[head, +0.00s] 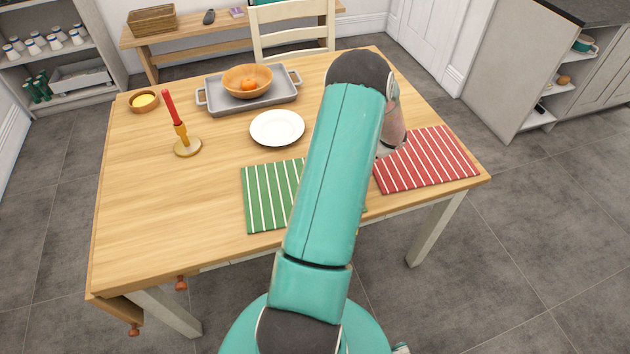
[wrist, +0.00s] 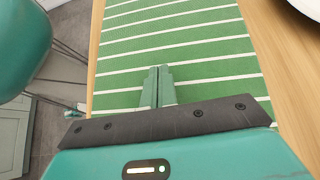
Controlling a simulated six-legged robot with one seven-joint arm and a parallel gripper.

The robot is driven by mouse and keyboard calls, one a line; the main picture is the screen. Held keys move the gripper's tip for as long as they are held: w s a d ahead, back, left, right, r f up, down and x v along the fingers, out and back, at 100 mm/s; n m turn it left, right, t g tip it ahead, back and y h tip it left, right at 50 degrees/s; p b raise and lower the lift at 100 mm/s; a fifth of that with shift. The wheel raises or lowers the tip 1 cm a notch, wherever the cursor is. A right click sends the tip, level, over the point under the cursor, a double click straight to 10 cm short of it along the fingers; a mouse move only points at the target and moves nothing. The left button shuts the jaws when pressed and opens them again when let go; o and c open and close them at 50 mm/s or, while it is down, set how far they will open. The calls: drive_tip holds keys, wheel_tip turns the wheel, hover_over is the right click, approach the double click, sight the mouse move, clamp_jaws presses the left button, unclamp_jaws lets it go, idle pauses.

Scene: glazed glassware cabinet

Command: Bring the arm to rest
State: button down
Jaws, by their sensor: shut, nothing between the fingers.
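My arm reaches up from the bottom of the head view and bends over the table (head: 140,210); my gripper is hidden behind it there. In the wrist view my gripper (wrist: 158,72) is shut and empty, its fingertips together above the green striped placemat (wrist: 190,45). That placemat also shows in the head view (head: 262,195), partly covered by my arm. I cannot tell the exact height of the fingers above it.
A red striped placemat (head: 430,160) lies right of my arm. The table's front left is clear.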

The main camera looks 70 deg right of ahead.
drive_tip(key=shift+s+d, duration=0.7)
drive_tip(key=shift+s, duration=0.3)
drive_tip(key=w+a+r+n, duration=0.1)
drive_tip(key=w+r, duration=0.1)
drive_tip(key=w, duration=0.1)
drive_tip(key=w+r+n+g, duration=0.1)
drive_tip(key=w+r, duration=0.1)
drive_tip(key=w+a+r+n+g, duration=0.1)
drive_tip(key=w+r, duration=0.1)
drive_tip(key=w, duration=0.1)
drive_tip(key=shift+w+a+r+n, duration=0.3)
drive_tip(key=shift+r, duration=0.05)
drive_tip(key=w+a+r+n+g+h, duration=0.25)
drive_tip(key=w+a+r+n, duration=0.35)
drive_tip(key=w+a+r, duration=0.45)
drive_tip(key=w+a+r+n+g+h, duration=0.1)
drive_tip(key=w+a+r+n+g, duration=0.2)
drive_tip(key=w+a+r+n, duration=0.7)
drive_tip(key=s+a+r+n+t+h, duration=0.1)
drive_tip(key=s+a+n, duration=0.2)
drive_tip(key=a, duration=0.5)
drive_tip(key=s+a+r+n+t+h, duration=0.1)
drive_tip(key=s+a+r+n+t, duration=0.1)
drive_tip(key=a, duration=0.7)
drive_tip(key=s+a+r+n+t+h, duration=0.1)
drive_tip(key=s+a+n, duration=0.3)
drive_tip(key=a, duration=0.4)
drive_tip(key=shift+a+r, duration=0.25)
drive_tip(key=shift+r, duration=0.05)
